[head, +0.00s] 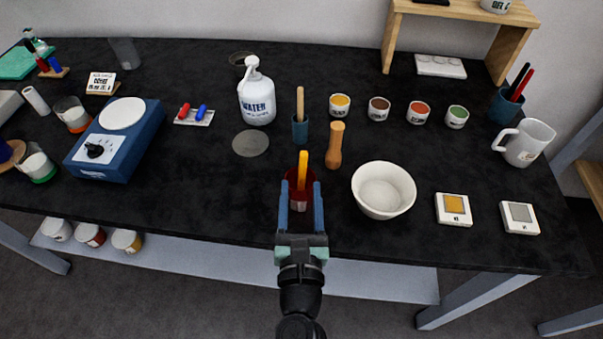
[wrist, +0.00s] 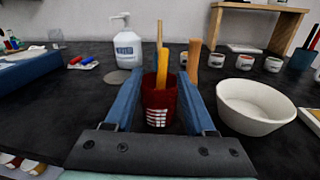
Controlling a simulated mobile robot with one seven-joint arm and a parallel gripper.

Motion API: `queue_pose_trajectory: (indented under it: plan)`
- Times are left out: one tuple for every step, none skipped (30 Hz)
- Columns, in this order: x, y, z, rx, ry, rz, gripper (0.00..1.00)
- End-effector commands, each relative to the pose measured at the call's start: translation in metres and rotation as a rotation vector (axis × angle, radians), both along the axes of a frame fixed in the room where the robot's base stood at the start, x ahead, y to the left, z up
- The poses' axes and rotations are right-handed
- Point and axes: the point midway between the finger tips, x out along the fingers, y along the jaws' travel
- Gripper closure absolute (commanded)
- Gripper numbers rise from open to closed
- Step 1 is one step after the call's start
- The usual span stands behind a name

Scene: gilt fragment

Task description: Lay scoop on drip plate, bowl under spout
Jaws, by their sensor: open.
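My gripper (head: 301,192) is open, its two blue fingers on either side of a dark red cup (wrist: 160,106). A yellow-orange handle (head: 302,168) stands up out of this cup; its lower end is hidden, so I cannot tell whether it is the scoop. The white bowl (head: 383,195) stands upright to the right of my gripper and looks empty; it also shows in the wrist view (wrist: 256,115). The white WATER pump bottle (head: 257,100) carries the spout (head: 247,68) at its top. A flat grey disc (head: 250,143), probably the drip plate, lies bare in front of it.
A blue holder (head: 300,130) with a wooden stick and an upright wooden tool (head: 335,148) stand just behind the red cup. Several pigment cups (head: 340,104) stand behind the bowl. Two small square boxes (head: 454,209) lie right of it. A blue wheel device (head: 118,140) is left.

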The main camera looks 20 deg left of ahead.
Motion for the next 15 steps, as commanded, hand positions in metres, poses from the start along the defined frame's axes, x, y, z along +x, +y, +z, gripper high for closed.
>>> queue_pose_trajectory:
  plan:
    - [0.003,0.002,0.001,0.0,0.0,0.001,0.45]
    - [0.004,0.002,0.0,0.0,0.0,0.001,0.45]
    - [0.005,0.003,0.0,0.0,0.0,0.001,0.45]
    - [0.007,0.003,0.001,0.0,-0.001,0.001,0.45]
    - [0.009,0.004,0.001,0.0,-0.001,0.001,0.45]
    - [0.012,0.004,0.001,0.0,-0.001,0.002,0.45]
    - [0.016,0.006,0.002,0.0,-0.001,0.002,0.45]
    - [0.019,0.007,0.003,0.0,-0.002,0.003,0.45]
    - [0.025,0.008,0.003,-0.001,-0.003,0.003,0.45]
    - [0.03,0.009,0.003,-0.001,-0.003,0.003,0.45]
    - [0.034,0.01,0.003,0.0,-0.002,0.002,0.45]
    - [0.039,0.011,0.003,0.0,-0.002,0.002,0.45]
    - [0.042,0.013,0.003,0.0,-0.001,0.002,0.45]
    - [0.045,0.014,0.003,0.0,-0.001,0.001,0.45]
    - [0.049,0.016,0.002,0.0,-0.001,0.001,0.45]
